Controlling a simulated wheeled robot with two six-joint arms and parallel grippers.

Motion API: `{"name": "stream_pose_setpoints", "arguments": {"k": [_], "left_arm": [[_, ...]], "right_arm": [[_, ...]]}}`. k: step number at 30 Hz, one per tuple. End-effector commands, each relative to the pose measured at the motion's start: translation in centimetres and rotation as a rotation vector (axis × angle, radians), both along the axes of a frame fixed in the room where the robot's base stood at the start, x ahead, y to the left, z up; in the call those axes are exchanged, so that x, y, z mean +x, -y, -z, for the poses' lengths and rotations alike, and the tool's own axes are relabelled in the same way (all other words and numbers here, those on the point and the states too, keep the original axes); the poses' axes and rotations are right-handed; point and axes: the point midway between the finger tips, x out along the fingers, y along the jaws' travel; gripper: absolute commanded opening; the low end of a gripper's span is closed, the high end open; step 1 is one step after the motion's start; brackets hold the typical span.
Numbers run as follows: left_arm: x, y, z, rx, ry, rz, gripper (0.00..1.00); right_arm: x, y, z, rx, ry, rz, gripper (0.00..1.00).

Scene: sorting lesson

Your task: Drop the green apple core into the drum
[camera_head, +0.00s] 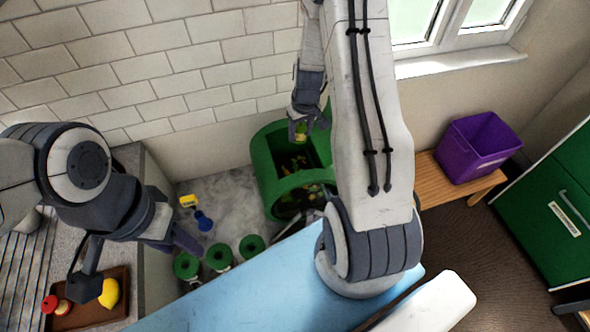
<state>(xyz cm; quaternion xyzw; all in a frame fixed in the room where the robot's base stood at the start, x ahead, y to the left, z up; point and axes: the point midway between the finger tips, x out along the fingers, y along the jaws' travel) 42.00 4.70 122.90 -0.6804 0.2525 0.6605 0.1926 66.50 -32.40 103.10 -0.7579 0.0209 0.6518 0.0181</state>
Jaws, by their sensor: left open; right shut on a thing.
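The green drum (262,160) stands against the tiled wall near the middle. Its dark opening faces up and shows mixed scraps inside. My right gripper (301,128) is shut on the green apple core (301,137), with the core hanging just above the drum's opening. The gripper's fingers hide part of the core. My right arm covers the drum's right side.
The brown tray holds a yellow item (109,293) and a red-ended item (50,304). A light blue surface (270,285) lies in front. A purple bin (475,148) sits on a wooden bench (436,183) at right.

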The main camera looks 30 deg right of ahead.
Motion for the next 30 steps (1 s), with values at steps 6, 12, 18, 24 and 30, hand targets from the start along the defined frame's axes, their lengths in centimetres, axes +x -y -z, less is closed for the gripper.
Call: {"name": "stream_pose_setpoints", "arguments": {"k": [6, 12, 18, 24, 30], "left_arm": [[0.0, 0.0, 2.3, 0.0, 0.0, -0.003, 0.5], [0.0, 0.0, 3.7, 0.0, -0.001, -0.006, 0.5], [0.0, 0.0, 3.8, 0.0, -0.001, -0.007, 0.5], [0.0, 0.0, 3.8, 0.0, -0.001, -0.007, 0.5], [0.0, 0.0, 3.8, 0.0, -0.001, -0.007, 0.5]], "right_arm": [[0.2, -0.3, 3.0, 0.0, 0.0, -0.006, 0.0], [0.1, -0.3, 4.9, -0.001, 0.0, -0.004, 0.0], [0.1, -0.1, 5.1, 0.0, 0.001, -0.002, 0.0], [0.1, -0.1, 5.1, 0.0, 0.001, -0.001, 0.76], [0.0, 0.0, 5.1, 0.0, 0.0, -0.001, 0.88]]}}
